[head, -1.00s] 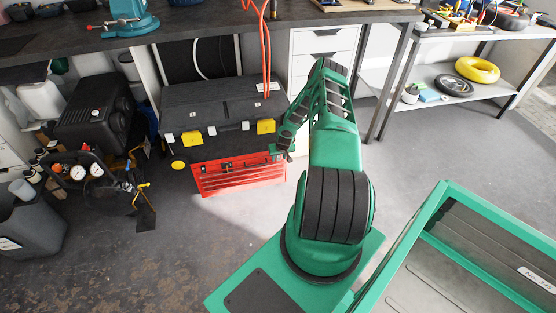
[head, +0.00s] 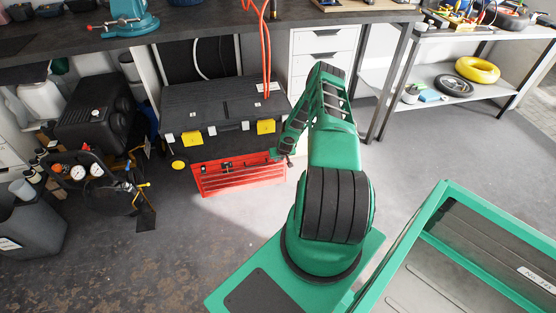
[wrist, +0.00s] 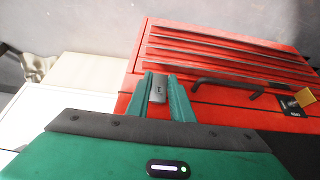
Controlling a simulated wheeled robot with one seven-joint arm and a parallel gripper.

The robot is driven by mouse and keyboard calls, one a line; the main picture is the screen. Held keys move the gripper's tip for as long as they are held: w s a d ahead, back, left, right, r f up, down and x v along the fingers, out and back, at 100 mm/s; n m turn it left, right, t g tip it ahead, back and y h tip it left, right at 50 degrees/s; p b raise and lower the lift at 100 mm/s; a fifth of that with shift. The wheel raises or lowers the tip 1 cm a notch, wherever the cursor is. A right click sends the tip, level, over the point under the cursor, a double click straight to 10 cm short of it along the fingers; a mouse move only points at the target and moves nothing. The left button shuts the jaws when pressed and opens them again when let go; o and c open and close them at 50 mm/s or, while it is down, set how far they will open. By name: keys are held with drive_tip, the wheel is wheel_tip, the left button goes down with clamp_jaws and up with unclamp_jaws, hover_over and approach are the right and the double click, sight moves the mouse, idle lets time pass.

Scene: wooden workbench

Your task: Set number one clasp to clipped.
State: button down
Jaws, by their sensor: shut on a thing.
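My gripper (wrist: 160,96) is shut on this clasp. In the head view my gripper (head: 286,158) is small, at the right end of the red toolbox. The clasp cannot be made out there, and its exact angle is hard to tell.
The black tool case (head: 220,112) with yellow latches (head: 266,127) sits just above the red toolbox. A white drawer cabinet (head: 322,45) stands behind. An orange cable (head: 267,60) hangs down in front of the bench. Open floor (head: 420,150) lies to the right.

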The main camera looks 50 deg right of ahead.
drive_tip(key=shift+w+f+t+h, duration=0.2)
drive_tip(key=shift+t+h, duration=0.2)
drive_tip(key=shift+t, duration=0.35)
drive_tip(key=shift+w+f+t+h, duration=0.1)
drive_tip(key=shift+f+t+h, duration=0.1)
drive_tip(key=shift+t+h, duration=0.4)
drive_tip(key=c, duration=1.6)
unclamp_jaws()
drive_tip(key=shift+o, duration=0.2)
drive_tip(key=shift+s, duration=0.1)
drive_tip(key=v, duration=1)
drive_tip(key=shift+s+r, duration=0.25)
